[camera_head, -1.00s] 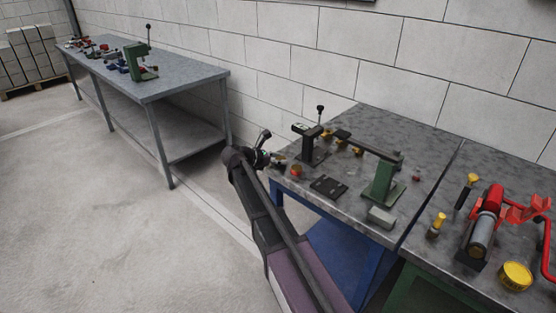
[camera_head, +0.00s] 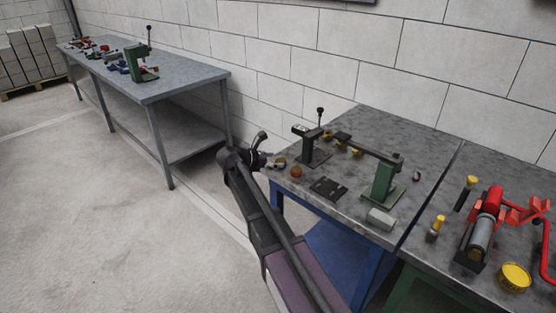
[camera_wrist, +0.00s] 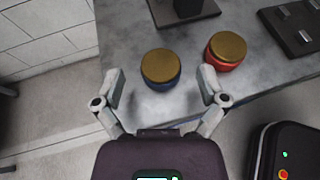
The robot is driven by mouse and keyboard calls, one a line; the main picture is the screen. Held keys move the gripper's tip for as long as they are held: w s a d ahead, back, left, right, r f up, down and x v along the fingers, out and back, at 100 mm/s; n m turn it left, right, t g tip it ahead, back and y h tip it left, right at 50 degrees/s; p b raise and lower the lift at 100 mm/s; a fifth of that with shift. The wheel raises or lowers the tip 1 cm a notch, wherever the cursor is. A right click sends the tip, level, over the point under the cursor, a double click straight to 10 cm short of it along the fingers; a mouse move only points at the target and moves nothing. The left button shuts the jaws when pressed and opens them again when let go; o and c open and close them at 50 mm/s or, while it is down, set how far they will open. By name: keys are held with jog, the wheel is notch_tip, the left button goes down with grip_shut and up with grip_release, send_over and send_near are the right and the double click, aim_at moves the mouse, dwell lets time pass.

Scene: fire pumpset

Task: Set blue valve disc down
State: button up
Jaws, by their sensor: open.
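The blue valve disc (camera_wrist: 161,72) stands upright on the grey tabletop, its brass-coloured top facing up and its blue side showing below. In the wrist view it is between and just beyond the fingertips of my gripper (camera_wrist: 160,86). The gripper is open, with clear gaps on both sides of the disc. A red disc (camera_wrist: 225,52) with the same brass top stands to its right. In the head view my gripper (camera_head: 266,152) is at the left edge of the near table, and its fingers are too small to make out there.
A dark stand (camera_head: 312,148), a black plate (camera_head: 328,188) and a green press (camera_head: 383,183) occupy the near table (camera_head: 352,212). A grey block (camera_head: 381,218) lies near its front edge. Open floor lies left, before another workbench (camera_head: 185,78).

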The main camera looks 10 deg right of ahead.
jog(key=p+v, duration=0.3)
jog(key=v, duration=0.7)
jog(key=shift+p, duration=0.3)
jog(key=shift+a+r, duration=0.1)
jog(key=shift+a, duration=0.05)
jog(key=s+d+f+m+g+y, duration=0.2)
jog(key=s+d+f+m+y, duration=0.15)
jog(key=s+d+m, duration=0.2)
jog(key=s+d+f+m+g+y, duration=0.2)
jog(key=s+d+f+m, duration=0.2)
jog(key=s+m, duration=0.15)
jog(key=s+f+m+y, duration=0.4)
jog(key=s+m+y, duration=0.3)
jog(key=s+m, duration=0.4)
jog(key=shift+s+d+g, duration=0.4)
jog(key=shift+s, duration=1.05)
notch_tip(320, 180, up, 10)
jog(key=p, duration=0.9)
jog(key=shift+f+p, duration=0.2)
jog(key=shift+p, duration=0.15)
